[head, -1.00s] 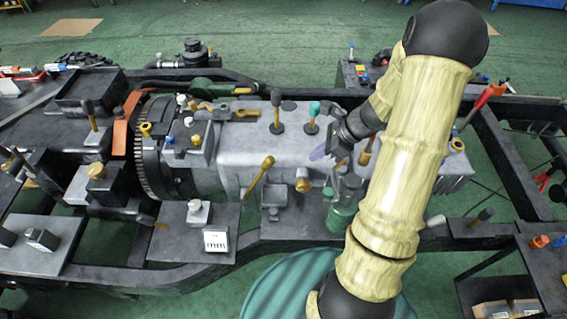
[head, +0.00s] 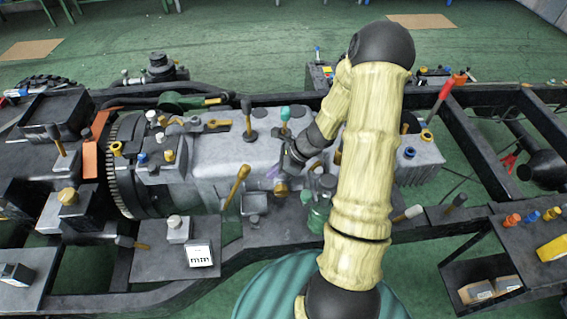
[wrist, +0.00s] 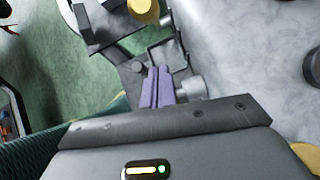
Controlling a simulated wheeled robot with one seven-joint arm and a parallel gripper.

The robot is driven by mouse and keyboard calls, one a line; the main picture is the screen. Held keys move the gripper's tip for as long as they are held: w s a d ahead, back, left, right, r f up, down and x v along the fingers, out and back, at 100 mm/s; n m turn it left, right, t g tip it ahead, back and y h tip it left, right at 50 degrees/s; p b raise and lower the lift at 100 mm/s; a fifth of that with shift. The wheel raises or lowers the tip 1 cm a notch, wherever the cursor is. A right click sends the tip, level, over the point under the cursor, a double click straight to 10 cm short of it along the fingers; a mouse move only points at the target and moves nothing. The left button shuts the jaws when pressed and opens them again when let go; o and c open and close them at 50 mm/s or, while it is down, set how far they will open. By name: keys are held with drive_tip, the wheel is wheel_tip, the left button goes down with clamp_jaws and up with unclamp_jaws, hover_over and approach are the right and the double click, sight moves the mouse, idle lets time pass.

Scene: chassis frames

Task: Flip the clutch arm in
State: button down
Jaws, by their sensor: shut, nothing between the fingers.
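My gripper (head: 272,172) hangs beside the near side of the grey gearbox (head: 215,155). In the wrist view its purple fingers (wrist: 158,88) are together with nothing between them. They point at a dark square bracket (wrist: 166,50), and a short grey cylinder (wrist: 190,88) is just right of them; contact cannot be told. No part is clearly marked as the clutch arm. A brass lever (head: 237,187) leans up to the right, left of my gripper. A flat brass arm (head: 216,126) lies on top of the housing, near the ribbed bell ring (head: 122,165).
A brass knob (head: 281,188) sits close below my gripper, and a green bottle-shaped part (head: 318,212) is to its right. Upright levers with dark (head: 248,112) and teal (head: 285,114) knobs rise from the gearbox top. A white "mm" block (head: 200,255) stands on the front plate.

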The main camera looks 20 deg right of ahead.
drive_tip(key=shift+w+a+r+p, duration=0.1)
drive_tip(key=shift+w+a+p, duration=0.45)
drive_tip(key=shift+a, duration=0.45)
drive_tip(key=shift+w+a+r+p, duration=0.1)
drive_tip(key=shift+w+a+p, duration=0.2)
drive_tip(key=shift+w+a, duration=0.5)
drive_tip(key=shift+s+a, duration=0.2)
drive_tip(key=shift+s, duration=0.05)
drive_tip(key=shift+r, duration=0.1)
